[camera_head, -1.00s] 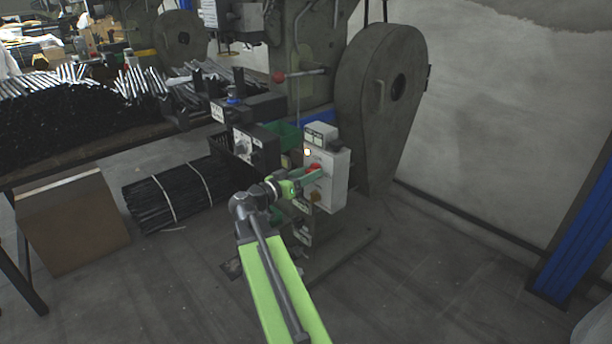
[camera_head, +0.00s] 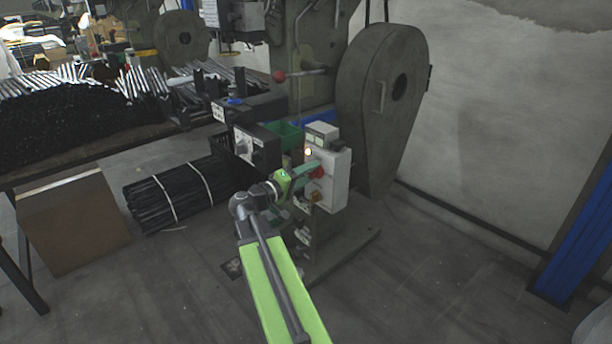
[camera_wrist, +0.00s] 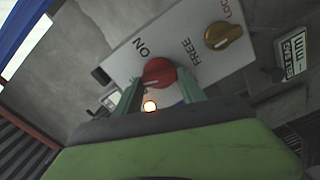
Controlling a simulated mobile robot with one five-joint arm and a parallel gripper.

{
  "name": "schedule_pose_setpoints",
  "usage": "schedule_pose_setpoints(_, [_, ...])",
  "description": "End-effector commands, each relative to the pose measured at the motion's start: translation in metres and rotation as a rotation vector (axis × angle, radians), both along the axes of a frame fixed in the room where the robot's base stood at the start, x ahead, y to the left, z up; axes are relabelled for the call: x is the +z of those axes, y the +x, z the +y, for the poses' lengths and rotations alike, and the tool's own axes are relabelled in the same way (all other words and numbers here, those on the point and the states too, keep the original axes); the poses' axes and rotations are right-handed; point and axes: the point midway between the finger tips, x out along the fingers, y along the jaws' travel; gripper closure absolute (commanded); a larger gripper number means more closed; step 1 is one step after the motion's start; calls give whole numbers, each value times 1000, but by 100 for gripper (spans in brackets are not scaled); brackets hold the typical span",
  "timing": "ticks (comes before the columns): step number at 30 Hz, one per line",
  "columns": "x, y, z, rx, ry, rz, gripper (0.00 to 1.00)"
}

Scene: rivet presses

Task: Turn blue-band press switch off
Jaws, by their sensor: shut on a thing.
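The grey-white control box (camera_head: 333,180) stands on the front of the press (camera_head: 305,85). Its red switch knob (camera_head: 319,173) faces my arm. My gripper (camera_head: 309,168) is at the knob. In the wrist view, the red knob (camera_wrist: 158,71) sits between the two green fingers of my gripper (camera_wrist: 159,88), which is shut on it. The panel (camera_wrist: 185,50) looks tilted there, with "ON" beside the knob and "FREE" to the right. A small lamp (camera_wrist: 150,106) glows orange-white between the fingers; it also shows lit in the head view (camera_head: 308,152).
A yellow-brown knob (camera_wrist: 222,36) sits near the red one. A large dark wheel guard (camera_head: 382,100) is at the right. A second control box (camera_head: 256,147) is to the left. Bundled black rods (camera_head: 180,190) lie on the floor. Floor at the right is open.

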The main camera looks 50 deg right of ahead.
Motion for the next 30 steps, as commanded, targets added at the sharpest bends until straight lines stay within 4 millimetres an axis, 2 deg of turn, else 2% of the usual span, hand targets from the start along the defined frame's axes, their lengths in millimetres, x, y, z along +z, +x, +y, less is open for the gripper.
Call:
schedule_pose_setpoints(12, [0,0,-2,0,17,285,93])
schedule_pose_setpoints(30, [0,0,-2,-2,23,379,93])
